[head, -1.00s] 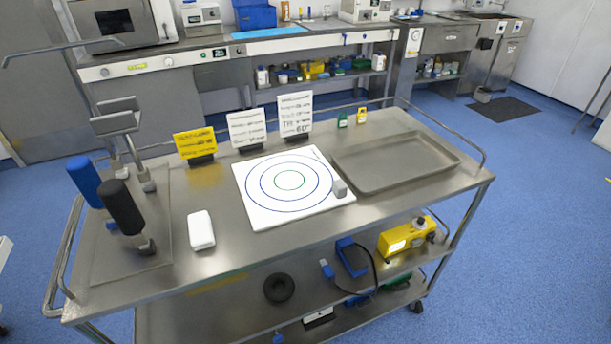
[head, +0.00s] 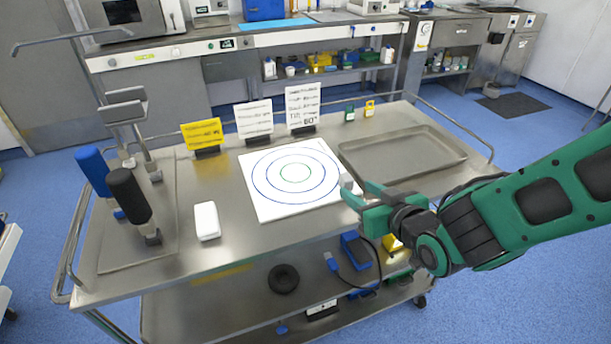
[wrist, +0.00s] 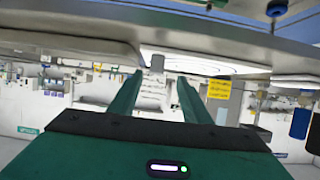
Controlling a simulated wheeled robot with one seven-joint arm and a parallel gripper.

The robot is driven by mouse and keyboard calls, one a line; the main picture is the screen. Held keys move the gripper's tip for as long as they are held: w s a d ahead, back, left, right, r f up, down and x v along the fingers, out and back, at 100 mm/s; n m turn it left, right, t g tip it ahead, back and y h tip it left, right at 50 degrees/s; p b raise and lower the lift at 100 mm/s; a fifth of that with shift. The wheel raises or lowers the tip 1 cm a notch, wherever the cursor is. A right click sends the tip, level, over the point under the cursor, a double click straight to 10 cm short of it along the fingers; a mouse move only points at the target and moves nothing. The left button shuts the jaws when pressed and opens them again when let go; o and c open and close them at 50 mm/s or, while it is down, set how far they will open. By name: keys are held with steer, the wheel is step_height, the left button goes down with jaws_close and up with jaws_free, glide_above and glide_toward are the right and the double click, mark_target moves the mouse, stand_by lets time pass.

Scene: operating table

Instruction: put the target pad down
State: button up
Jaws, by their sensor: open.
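The target pad (head: 268,204) is a white square with concentric blue rings and a green inner ring. It lies flat on the metal trolley top (head: 175,275), left of the tray, and part of it shows upside down in the wrist view (wrist: 195,66). A small grey block (head: 346,182) is at the pad's right edge. My gripper (head: 354,194) is open at the pad's right front corner, its fingers close to the block. In the wrist view the two green fingers (wrist: 160,78) are apart. I cannot tell whether they touch the block or pad.
A shallow metal tray (head: 395,180) is right of the pad. A yellow card (head: 202,134) and two white cards stand behind it. A white box (head: 206,221) and black and blue handled tools are on the left. The trolley top in front of the pad is clear.

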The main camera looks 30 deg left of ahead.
mark_target(349, 178)
steer(key=x, duration=0.5)
steer(key=shift+w+r+x, duration=0.1)
steer(key=shift+w+x, duration=0.05)
steer(key=shift+x, duration=0.7)
steer(key=shift+w+r+x, duration=0.1)
steer(key=shift+r+x, duration=0.05)
steer(key=shift+x, duration=0.75)
steer(key=shift+w+r+x, duration=0.1)
steer(key=shift+w+x, duration=0.05)
steer(key=shift+x, duration=0.7)
steer(key=shift+d, duration=0.15)
jaws_close()
